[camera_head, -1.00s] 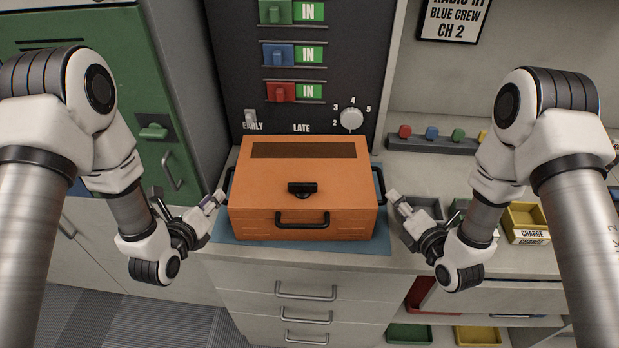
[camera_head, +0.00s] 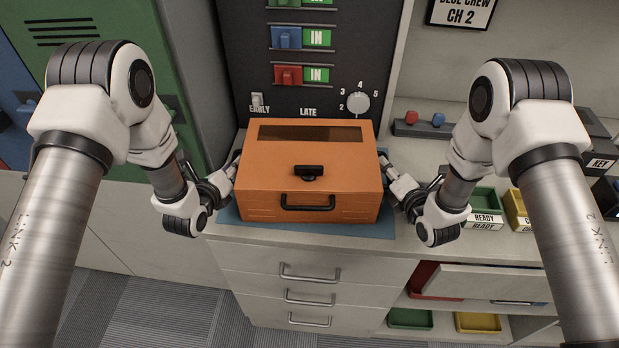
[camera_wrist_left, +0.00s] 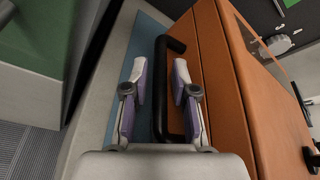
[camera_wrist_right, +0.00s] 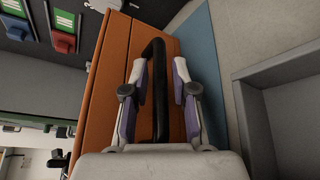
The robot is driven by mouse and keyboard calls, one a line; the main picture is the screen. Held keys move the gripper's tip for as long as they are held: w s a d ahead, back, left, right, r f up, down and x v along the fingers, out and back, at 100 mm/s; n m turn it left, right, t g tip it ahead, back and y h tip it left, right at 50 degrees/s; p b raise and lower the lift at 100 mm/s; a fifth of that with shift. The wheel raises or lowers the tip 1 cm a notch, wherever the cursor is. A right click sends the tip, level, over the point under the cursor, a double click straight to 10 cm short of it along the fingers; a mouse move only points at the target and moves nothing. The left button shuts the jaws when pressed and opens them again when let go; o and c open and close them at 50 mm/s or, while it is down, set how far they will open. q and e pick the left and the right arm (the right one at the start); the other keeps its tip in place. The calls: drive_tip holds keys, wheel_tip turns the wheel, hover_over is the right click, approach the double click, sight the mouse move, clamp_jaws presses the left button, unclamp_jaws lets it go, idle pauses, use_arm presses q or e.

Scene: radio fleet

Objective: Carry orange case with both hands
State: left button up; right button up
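The orange case (camera_head: 265,170) sits closed on a blue mat (camera_head: 300,229) on the counter, with a black latch and front handle facing me. My left gripper (camera_head: 231,172) is at the case's left side. In the left wrist view its open fingers (camera_wrist_left: 160,78) straddle the black left side handle (camera_wrist_left: 160,100), with gaps showing. My right gripper (camera_head: 389,168) is at the right side. In the right wrist view its open fingers (camera_wrist_right: 160,78) straddle the black right side handle (camera_wrist_right: 158,100), also with gaps. In the head view both side handles are mostly hidden.
A dark panel (camera_head: 310,105) with colored sliders and a knob (camera_head: 357,103) stands behind the case. A green tray (camera_head: 484,200) and a yellow tray (camera_head: 515,209) are on the counter at right. Drawers (camera_head: 300,272) are below. A green locker (camera_head: 80,30) stands at left.

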use_arm(q)
clamp_jaws()
use_arm(e)
clamp_jaws()
use_arm(q)
drive_tip(key=shift+w+r, duration=0.1)
drive_tip(key=shift+r, duration=0.1)
use_arm(e)
drive_tip(key=shift+w+r, duration=0.1)
drive_tip(key=shift+r, duration=0.05)
